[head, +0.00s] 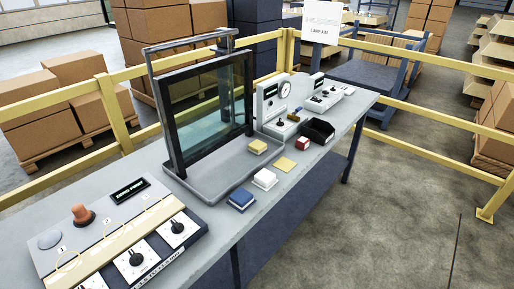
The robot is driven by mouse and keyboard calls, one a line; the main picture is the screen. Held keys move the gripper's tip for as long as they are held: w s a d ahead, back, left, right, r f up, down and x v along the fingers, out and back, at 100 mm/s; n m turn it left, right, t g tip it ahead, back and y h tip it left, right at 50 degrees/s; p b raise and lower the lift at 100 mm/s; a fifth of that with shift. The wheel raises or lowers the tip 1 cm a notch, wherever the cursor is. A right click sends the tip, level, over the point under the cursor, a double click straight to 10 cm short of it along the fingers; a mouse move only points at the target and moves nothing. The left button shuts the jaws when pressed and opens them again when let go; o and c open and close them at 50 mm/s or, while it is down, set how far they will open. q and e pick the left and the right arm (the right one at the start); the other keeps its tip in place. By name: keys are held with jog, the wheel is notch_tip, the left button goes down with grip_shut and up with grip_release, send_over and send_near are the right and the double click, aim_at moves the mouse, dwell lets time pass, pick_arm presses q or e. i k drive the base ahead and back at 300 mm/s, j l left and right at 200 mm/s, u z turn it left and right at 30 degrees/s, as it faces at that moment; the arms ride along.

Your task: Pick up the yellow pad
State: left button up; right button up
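A small yellow pad (257,146), block-like with a paler lower side, lies on the rim of the grey tray under the framed glass pane. A thinner flat yellow square (285,164) lies on the grey bench top just right of and nearer than it. A white pad (265,179) and a blue pad (241,198) lie nearer along the bench's front edge. Neither of my grippers is in view.
The dark-framed glass pane (211,104) stands upright in the tray behind the pads. A red block (302,144) and a black open bin (318,131) are to the right. A control panel (119,243) fills the bench's near left. Yellow railings (415,109) run behind.

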aim_at(257, 147)
jog(key=i+l+u, duration=0.3)
jog(key=l, duration=0.3)
jog(key=i+l+u, duration=0.1)
jog(key=i+l, duration=0.15)
jog(key=i+l+u, duration=0.15)
jog(key=l, duration=0.3)
jog(key=i+l+u, duration=0.15)
jog(key=l, duration=0.25)
jog(key=i+l+u, duration=0.15)
jog(key=l, duration=0.2)
jog(key=i+l+u, duration=0.1)
jog(key=l, duration=0.3)
